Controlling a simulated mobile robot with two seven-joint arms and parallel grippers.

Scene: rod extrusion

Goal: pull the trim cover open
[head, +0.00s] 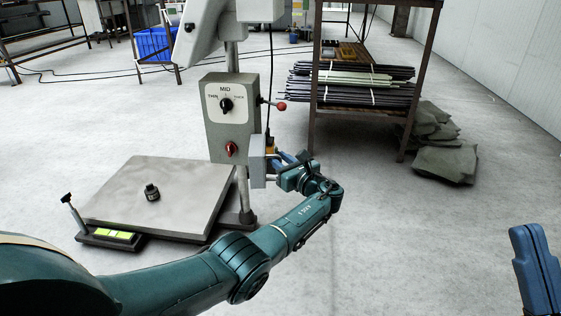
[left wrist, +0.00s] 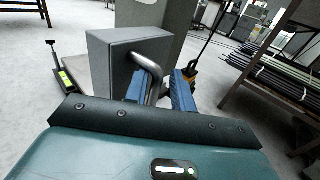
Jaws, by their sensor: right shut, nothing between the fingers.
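The trim cover (head: 258,161) is a grey box on the side of the machine's post, and it fills the upper middle of the left wrist view (left wrist: 118,65). A bent metal handle (left wrist: 154,72) stands out from its face. My left gripper (head: 283,160) is at the cover. In the left wrist view its blue fingers (left wrist: 160,92) are apart, with the handle between them, closer to the left finger. Contact with the handle cannot be told. My right gripper (head: 537,268) is shut and empty at the lower right of the head view, away from the machine.
The control box (head: 232,118) has a dial, a red knob and a red-tipped lever (head: 280,106). A scale-like platform (head: 165,195) bears a small black weight. A rack (head: 318,85) of rods stands behind, with grey-green sacks (head: 445,155) beside it.

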